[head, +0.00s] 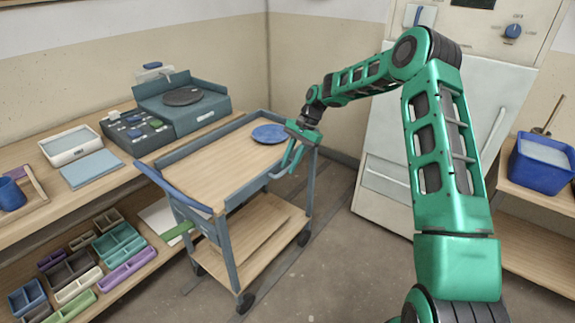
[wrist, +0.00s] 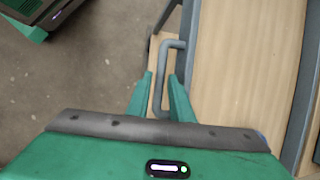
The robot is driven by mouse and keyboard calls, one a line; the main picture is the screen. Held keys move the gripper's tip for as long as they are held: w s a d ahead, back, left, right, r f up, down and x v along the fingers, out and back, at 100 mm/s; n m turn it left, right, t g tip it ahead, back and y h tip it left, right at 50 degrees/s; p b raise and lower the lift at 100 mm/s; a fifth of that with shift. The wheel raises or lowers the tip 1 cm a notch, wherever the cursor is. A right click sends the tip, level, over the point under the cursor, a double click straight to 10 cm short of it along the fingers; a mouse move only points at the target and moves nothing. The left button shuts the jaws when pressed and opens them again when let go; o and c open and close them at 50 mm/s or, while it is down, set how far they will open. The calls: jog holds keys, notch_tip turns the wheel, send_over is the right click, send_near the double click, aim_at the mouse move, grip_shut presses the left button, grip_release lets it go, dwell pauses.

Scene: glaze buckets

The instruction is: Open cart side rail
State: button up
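The cart (head: 205,160) has a grey-blue frame, a wooden top and a lower wooden shelf. A grey rail strip (wrist: 187,45) runs along the edge of the wooden top in the wrist view. A grey U-shaped handle (wrist: 167,60) sticks out from that side. My gripper (head: 288,160) is at the cart's right side, near its far corner. In the wrist view my gripper (wrist: 160,88) has its two green fingers apart, one on each side of the handle bar. I cannot tell whether either finger touches it.
A blue plate (head: 269,133) lies on the cart top near the far corner. A workbench with a grey machine (head: 183,105) stands left of the cart. A white cabinet (head: 385,130) stands behind my arm. Grey floor (head: 325,240) is free on the cart's right.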

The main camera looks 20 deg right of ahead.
grip_shut()
jog(key=shift+a, duration=0.2)
jog(key=s+d+f+n+t+y, duration=0.2)
jog(key=s+f+n+t+y, duration=0.1)
jog(key=f+t+y, duration=0.6)
jog(key=shift+d+f+n+t+y, duration=0.35)
jog(key=shift+n+t+y, duration=0.45)
jog(key=shift+t+y, duration=0.4)
jog(key=shift+s+y, duration=0.1)
jog(key=shift+y, duration=0.2)
dwell(0.3)
